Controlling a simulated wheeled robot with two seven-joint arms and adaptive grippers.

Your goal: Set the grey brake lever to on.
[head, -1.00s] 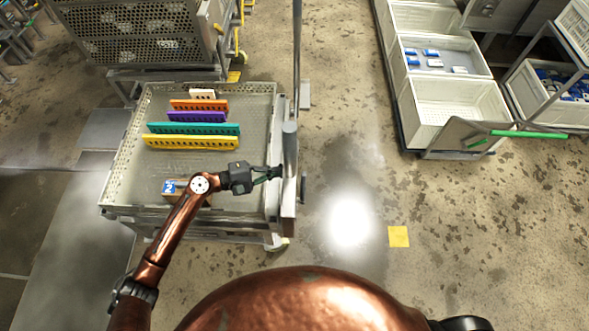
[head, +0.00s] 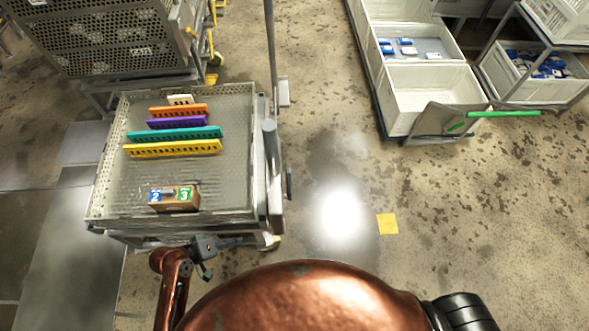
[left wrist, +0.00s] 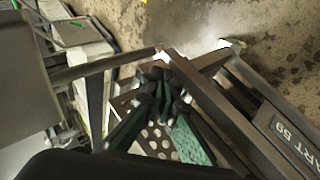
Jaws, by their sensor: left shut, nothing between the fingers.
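The cart (head: 100,187) stands at the left of the head view. A grey lever with a thick round grip (head: 270,140) stands roughly upright at its right side; I take it for the brake lever. I cannot read any on or off mark beside it. My left gripper (head: 240,241) is shut and empty, low at the cart's front edge, apart from the lever's grip. In the left wrist view its dark green fingers (left wrist: 163,88) are together near a metal cart rail (left wrist: 235,118) lettered "ART 59". My right gripper is not in view.
The cart's tray holds several coloured perforated strips (head: 172,147) and a brown block with number labels (head: 174,204). A tall pole (head: 272,60) rises behind the lever. White crates (head: 430,90) stand at the upper right. The floor right of the cart is clear around a yellow square (head: 387,223).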

